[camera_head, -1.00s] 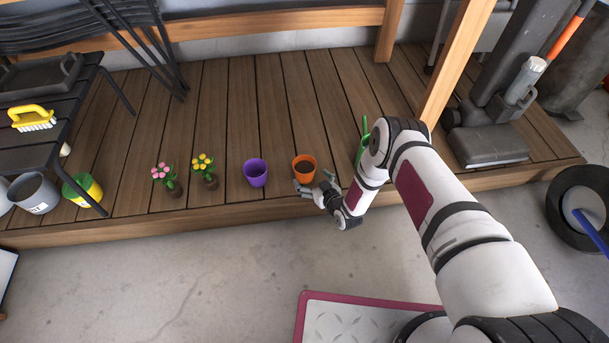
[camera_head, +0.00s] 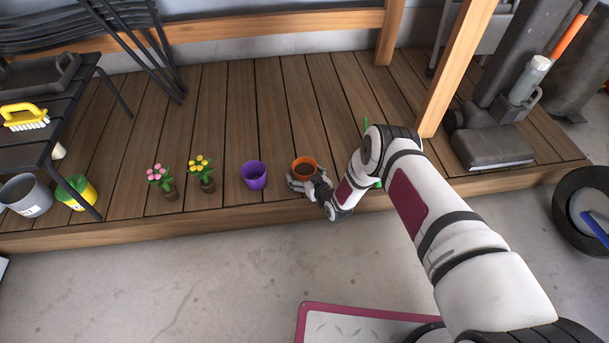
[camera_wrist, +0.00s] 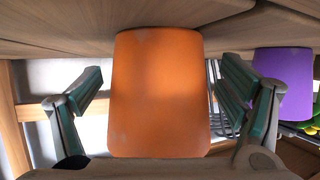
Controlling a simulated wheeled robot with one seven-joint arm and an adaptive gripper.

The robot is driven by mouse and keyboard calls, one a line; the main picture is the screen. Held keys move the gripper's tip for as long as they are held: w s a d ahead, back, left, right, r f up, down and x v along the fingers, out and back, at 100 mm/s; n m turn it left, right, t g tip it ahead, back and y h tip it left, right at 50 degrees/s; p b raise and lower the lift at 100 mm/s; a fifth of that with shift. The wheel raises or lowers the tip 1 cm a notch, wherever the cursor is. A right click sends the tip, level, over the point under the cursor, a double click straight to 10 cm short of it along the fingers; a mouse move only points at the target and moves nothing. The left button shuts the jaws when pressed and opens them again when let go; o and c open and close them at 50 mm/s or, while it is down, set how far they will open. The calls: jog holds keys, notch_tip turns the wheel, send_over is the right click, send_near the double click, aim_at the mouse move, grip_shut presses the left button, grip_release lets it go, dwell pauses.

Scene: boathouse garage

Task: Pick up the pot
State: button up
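An orange pot (camera_head: 303,163) with dark soil stands upright on the wooden deck near its front edge. In the wrist view the orange pot (camera_wrist: 160,95) fills the middle of the picture. My gripper (camera_head: 304,183) is low at the near side of the pot. In the wrist view my gripper (camera_wrist: 160,80) has one finger on each side of the pot, with a visible gap on the left and a narrow one on the right. It is open. A purple pot (camera_head: 253,175) stands to the left, and it also shows in the wrist view (camera_wrist: 285,85).
Two potted flowers, pink (camera_head: 162,180) and yellow (camera_head: 203,173), stand further left on the deck (camera_head: 225,110). A wooden post (camera_head: 450,75) rises at right. The deck behind the pots is clear.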

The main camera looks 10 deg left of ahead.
aim_at(300, 162)
jog(key=c, duration=1.3)
jog(key=shift+o, duration=0.2)
jog(key=shift+r, duration=0.1)
jog(key=shift+r+p, duration=0.7)
jog(key=shift+r, duration=0.2)
notch_tip(300, 162, up, 2)
jog(key=shift+r+p, duration=0.1)
jog(key=shift+p, duration=0.6)
jog(key=s+d+p, duration=0.5)
jog(key=s+p, duration=0.1)
jog(key=s, duration=0.9)
notch_tip(300, 162, up, 7)
jog(key=p, duration=0.5)
jog(key=shift+d, duration=0.25)
jog(key=shift+a, duration=0.1)
